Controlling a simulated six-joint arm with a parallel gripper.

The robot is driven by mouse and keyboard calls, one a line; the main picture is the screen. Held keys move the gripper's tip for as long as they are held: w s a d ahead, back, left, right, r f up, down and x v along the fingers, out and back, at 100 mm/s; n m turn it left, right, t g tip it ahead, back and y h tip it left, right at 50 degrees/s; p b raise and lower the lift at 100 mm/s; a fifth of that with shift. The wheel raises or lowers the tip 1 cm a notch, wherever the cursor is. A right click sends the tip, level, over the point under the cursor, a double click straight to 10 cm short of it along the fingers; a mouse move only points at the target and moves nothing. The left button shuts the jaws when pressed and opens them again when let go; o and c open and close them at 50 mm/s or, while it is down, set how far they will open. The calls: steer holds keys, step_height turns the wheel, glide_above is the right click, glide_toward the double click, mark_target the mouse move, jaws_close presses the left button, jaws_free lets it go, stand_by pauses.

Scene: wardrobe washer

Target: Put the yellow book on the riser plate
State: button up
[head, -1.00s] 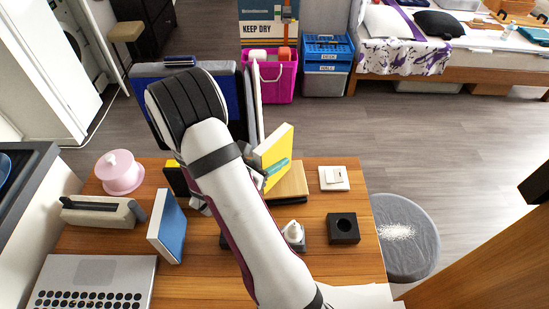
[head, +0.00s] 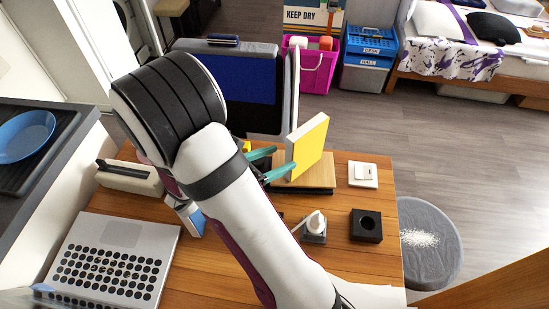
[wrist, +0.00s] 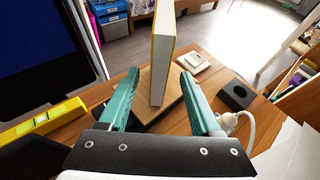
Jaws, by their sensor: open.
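The yellow book (head: 309,147) stands upright on the light wooden riser plate (head: 322,176) at the back of the table. In the wrist view, the book (wrist: 163,60) shows its pale edge towards me, with its foot on the plate (wrist: 146,112). My gripper (head: 280,161) is open, at the left of the book, with its teal fingers pointing at it. In the wrist view, the fingers (wrist: 159,73) lie either side of the book with gaps. Whether the tips reach past its near edge is hard to tell.
A dark blue panel (head: 225,80) stands behind my arm. A yellow level (wrist: 42,120) lies left of the fingers. A white switch plate (head: 363,173), a black block with a hole (head: 366,225) and a white plug (head: 315,224) are to the right.

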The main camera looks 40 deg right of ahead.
steer(key=shift+s+a+r, duration=0.1)
steer(key=shift+a+r, duration=0.1)
steer(key=shift+a, duration=0.15)
steer(key=s+a+r+m+g+y, duration=0.2)
steer(key=s+m+y, duration=0.1)
steer(key=s+m, duration=0.3)
steer(key=s+a+r+m+g+y, duration=0.1)
steer(key=s+r+m+g+y, duration=0.15)
steer(key=s+m, duration=0.4)
steer(key=s+a+r+m+t+y, duration=0.1)
steer(key=s+a+m+y, duration=0.1)
steer(key=a+m+y, duration=0.3)
steer(key=s+a+r+m+t+y, duration=0.1)
steer(key=a+m+y, duration=0.4)
steer(key=a, duration=0.5)
steer(key=shift+s+a+r+m+t, duration=0.3)
steer(key=shift+s+m+t, duration=0.15)
steer(key=shift+s+m, duration=0.65)
steer(key=shift+w, duration=0.1)
